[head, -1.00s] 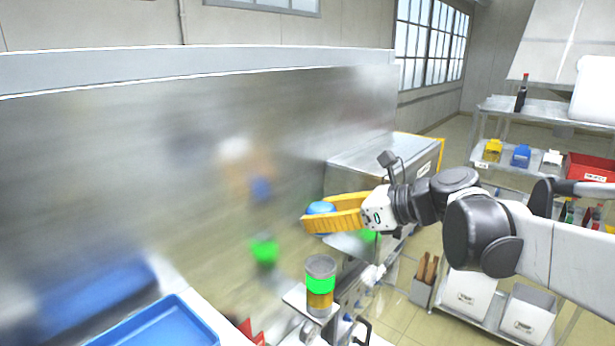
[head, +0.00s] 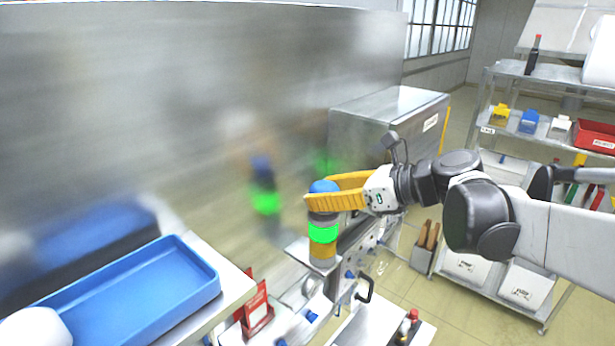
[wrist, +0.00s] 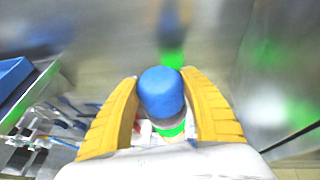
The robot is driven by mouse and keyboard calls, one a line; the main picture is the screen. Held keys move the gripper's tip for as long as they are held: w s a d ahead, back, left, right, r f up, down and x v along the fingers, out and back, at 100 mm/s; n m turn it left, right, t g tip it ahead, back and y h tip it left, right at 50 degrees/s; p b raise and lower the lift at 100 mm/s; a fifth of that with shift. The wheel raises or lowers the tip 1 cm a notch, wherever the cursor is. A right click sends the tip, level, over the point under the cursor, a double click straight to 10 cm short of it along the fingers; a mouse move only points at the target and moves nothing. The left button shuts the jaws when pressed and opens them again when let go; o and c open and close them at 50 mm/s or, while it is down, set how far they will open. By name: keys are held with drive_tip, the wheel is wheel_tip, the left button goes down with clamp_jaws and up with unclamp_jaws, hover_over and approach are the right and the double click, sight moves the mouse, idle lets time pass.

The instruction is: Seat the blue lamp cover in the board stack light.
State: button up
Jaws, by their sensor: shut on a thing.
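The blue lamp cover (head: 322,187) is between the yellow fingers of my gripper (head: 338,193), which is shut on it. In the wrist view the blue cover (wrist: 162,92) shows its rounded top between the two fingers (wrist: 162,100). The stack light (head: 323,237) stands upright on a small plate, with a grey top section, a green lit band and an amber band below. The cover is directly above the stack light in the head view. The fingers hide the joint, so I cannot tell whether it is fully seated.
A blue tray (head: 140,300) lies on the bench at the left. A shiny metal panel (head: 200,110) behind reflects the light. A metal cabinet (head: 385,120) stands behind my gripper. Shelves (head: 550,85) with small bins stand at the right.

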drive_tip(key=shift+f+b, duration=0.75)
drive_tip(key=shift+f, duration=0.2)
idle(0.7)
drive_tip(key=o, duration=1.2)
drive_tip(key=v, duration=1.2)
drive_tip(key=shift+r, duration=0.15)
